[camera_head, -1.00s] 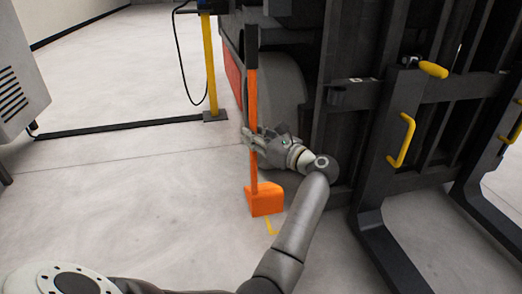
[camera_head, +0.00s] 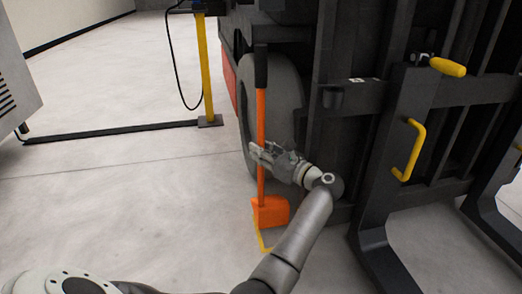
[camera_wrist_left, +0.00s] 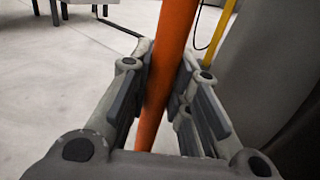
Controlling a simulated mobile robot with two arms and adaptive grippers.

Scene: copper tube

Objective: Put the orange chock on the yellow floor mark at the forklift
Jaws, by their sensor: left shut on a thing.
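The orange chock (camera_head: 270,211) has a wedge-shaped block at the bottom and a long upright orange pole with a black grip on top. My left gripper (camera_head: 260,156) is shut on the pole about midway up; the pole (camera_wrist_left: 169,60) runs between the fingers in the left wrist view. The yellow floor mark (camera_head: 264,243) shows just below and in front of the block, partly hidden by it and by my arm. I cannot tell whether the block touches the floor. The forklift (camera_head: 385,105) stands behind and to the right. My right gripper is not in view.
The forklift's wheel (camera_head: 285,90) is close behind the pole. Its black forks (camera_head: 385,255) reach forward at the right. A yellow post (camera_head: 208,70) with a hanging cable stands at the back left. The floor at left (camera_head: 120,190) is clear.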

